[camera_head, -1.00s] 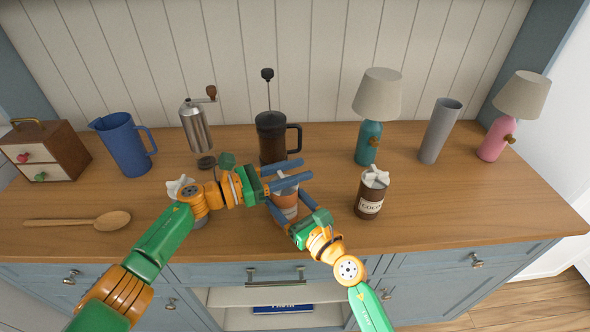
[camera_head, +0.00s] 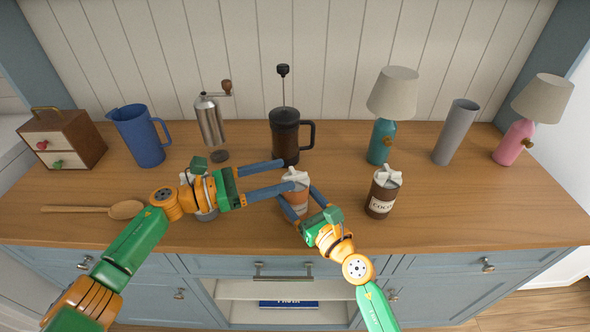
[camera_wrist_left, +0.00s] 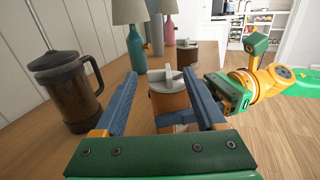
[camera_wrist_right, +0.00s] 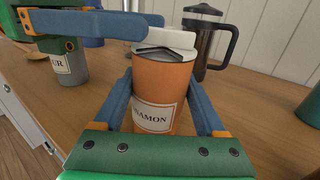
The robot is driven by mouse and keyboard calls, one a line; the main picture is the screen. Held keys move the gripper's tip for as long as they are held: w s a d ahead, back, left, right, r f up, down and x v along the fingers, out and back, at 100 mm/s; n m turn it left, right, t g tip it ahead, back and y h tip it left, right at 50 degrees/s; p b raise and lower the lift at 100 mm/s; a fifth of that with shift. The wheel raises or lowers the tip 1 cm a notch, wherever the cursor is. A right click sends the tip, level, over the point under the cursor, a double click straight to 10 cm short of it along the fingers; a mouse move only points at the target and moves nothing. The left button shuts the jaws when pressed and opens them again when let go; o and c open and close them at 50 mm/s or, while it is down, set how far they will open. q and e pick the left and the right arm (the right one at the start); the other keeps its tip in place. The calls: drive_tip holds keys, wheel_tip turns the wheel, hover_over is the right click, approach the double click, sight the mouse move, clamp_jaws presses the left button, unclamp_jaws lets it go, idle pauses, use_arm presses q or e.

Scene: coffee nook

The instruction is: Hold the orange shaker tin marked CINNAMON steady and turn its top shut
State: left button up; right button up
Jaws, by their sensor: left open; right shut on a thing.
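The orange CINNAMON shaker tin (camera_head: 295,203) stands upright on the counter, with a white turning top (camera_head: 297,177). My right gripper (camera_head: 297,195) is shut on the tin's body from the front, one finger on each side; the right wrist view shows the tin (camera_wrist_right: 163,92) with part of its label. A dark mark shows on its grey lid beside the white top. My left gripper (camera_head: 288,176) is open at the height of the top, its fingertips just left of it. In the left wrist view the tin (camera_wrist_left: 167,105) lies ahead between the open fingers.
A cocoa tin (camera_head: 381,199) stands to the right. Another tin (camera_wrist_right: 70,68), label ending in UR, stands left, partly behind my left gripper. A French press (camera_head: 285,137) stands behind. A wooden spoon (camera_head: 122,210) lies at left. Counter between the cinnamon and cocoa tins is clear.

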use_arm(q)
drive_tip(key=shift+a, duration=0.1)
drive_tip(key=s+a+r+g+y, duration=0.25)
drive_tip(key=a+r+y, duration=0.2)
drive_tip(key=a, duration=0.35)
drive_tip(key=shift+t+h, duration=0.25)
drive_tip(key=shift+t, duration=0.1)
drive_tip(key=x, duration=1.1)
drive_tip(key=shift+d+r, duration=0.15)
drive_tip(key=shift+d, duration=0.25)
